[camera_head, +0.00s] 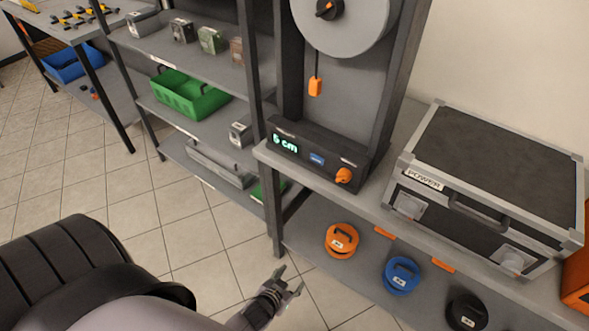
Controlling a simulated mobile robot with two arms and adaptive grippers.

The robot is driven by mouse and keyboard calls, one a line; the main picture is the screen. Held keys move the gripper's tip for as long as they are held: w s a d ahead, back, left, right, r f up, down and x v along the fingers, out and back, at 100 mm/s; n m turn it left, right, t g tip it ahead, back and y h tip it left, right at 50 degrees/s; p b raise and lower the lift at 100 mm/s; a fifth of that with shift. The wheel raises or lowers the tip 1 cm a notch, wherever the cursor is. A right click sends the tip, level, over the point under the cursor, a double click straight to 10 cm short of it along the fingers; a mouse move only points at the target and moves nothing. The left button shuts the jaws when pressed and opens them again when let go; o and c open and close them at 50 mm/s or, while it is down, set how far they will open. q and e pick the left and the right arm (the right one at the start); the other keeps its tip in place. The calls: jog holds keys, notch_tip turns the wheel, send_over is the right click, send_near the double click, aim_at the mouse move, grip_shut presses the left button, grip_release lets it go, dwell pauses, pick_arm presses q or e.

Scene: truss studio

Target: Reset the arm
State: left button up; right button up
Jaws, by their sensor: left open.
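My left gripper (289,287) shows at the bottom middle in the head view, over the tiled floor and in front of the shelf unit. Its fingers are apart and nothing is between them. Dark and grey parts of my own body fill the lower left. My right gripper is not in view.
A bench carries a device with a "5 cm" display (286,144) and a black POWER case (493,166). Orange (341,240), blue (402,275) and black (467,312) weights lie on its lower shelf. A green crate (186,96) stands on shelving. The tiled floor (100,190) is clear.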

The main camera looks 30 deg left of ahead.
pick_arm(q)
jog(key=s+f+g, duration=0.3)
jog(key=s+f, duration=0.3)
jog(key=s, duration=0.3)
jog(key=s+f+m+g, duration=0.1)
jog(key=s+f+g, duration=0.1)
jog(key=s+f, duration=0.5)
jog(key=s+f+g, duration=0.3)
jog(key=s+f, duration=0.3)
jog(key=s, duration=0.6)
jog(key=shift+s+a+f+m+g+h, duration=0.15)
jog(key=shift+s+a+m+g+h, duration=0.15)
jog(key=shift+a+m, duration=0.15)
